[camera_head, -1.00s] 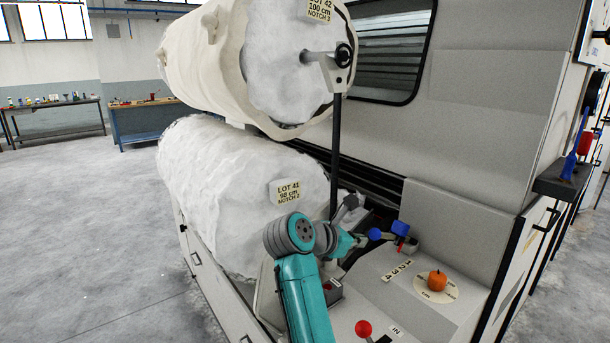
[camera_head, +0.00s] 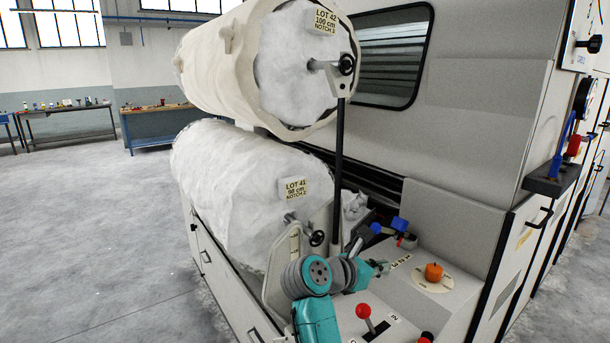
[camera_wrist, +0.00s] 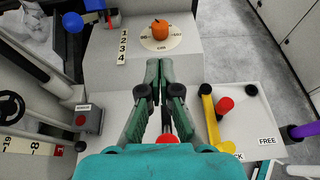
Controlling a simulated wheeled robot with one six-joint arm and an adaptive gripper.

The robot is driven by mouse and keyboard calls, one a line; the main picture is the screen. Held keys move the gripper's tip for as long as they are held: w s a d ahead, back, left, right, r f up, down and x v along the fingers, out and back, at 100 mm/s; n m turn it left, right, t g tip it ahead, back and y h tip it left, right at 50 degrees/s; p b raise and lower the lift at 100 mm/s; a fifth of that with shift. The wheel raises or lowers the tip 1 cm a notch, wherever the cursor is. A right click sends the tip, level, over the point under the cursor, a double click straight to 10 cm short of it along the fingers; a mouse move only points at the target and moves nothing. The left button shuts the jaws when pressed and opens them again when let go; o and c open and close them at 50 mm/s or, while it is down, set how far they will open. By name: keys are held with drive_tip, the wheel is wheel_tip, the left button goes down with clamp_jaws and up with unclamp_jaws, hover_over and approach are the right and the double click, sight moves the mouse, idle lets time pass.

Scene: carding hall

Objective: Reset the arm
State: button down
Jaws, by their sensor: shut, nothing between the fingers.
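My gripper (camera_head: 378,268) is low over the sloping grey control panel, left of the orange knob. In the wrist view my gripper (camera_wrist: 160,68) has its green fingers together at the tips, with nothing held. The fingers point toward the orange knob (camera_wrist: 160,29) on its round dial plate, apart from it. The orange knob also shows in the head view (camera_head: 433,271). My teal arm (camera_head: 315,318) reaches up from the bottom edge and bends at the grey joint in front of the lower roll.
A red-balled lever (camera_head: 363,311) stands near my arm. A blue-balled lever (camera_head: 375,229) is behind the gripper. A yellow lever (camera_wrist: 209,115) is right of the fingers. Open floor (camera_head: 80,230) lies further left.

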drive_tip(key=s+d+f+n+t+h, duration=0.2)
drive_tip(key=s+d+f+n, duration=0.15)
drive_tip(key=s, duration=0.35)
drive_tip(key=s+d+f+n+t+h, duration=0.1)
drive_tip(key=s+d+f+n+h, duration=0.2)
drive_tip(key=s, duration=0.4)
drive_tip(key=s+d+f+n+t+h, duration=0.2)
drive_tip(key=s+d+f+n, duration=0.2)
drive_tip(key=s, duration=0.3)
drive_tip(key=s+a+f+m+y, duration=0.3)
drive_tip(key=s+m+y, duration=0.3)
drive_tip(key=s+m, duration=0.5)
drive_tip(key=s+a+f+m+t+y, duration=0.1)
drive_tip(key=s+m+y, duration=0.5)
drive_tip(key=s+m, duration=0.6)
drive_tip(key=s+a+f+m+y, duration=0.4)
drive_tip(key=s+a+m+y, duration=0.1)
drive_tip(key=s+m, duration=0.7)
drive_tip(key=shift+s+a+f+t+y, duration=0.25)
drive_tip(key=shift+s+f+t+y, duration=0.15)
drive_tip(key=shift+s+y, duration=0.5)
drive_tip(key=shift+w+r, duration=0.1)
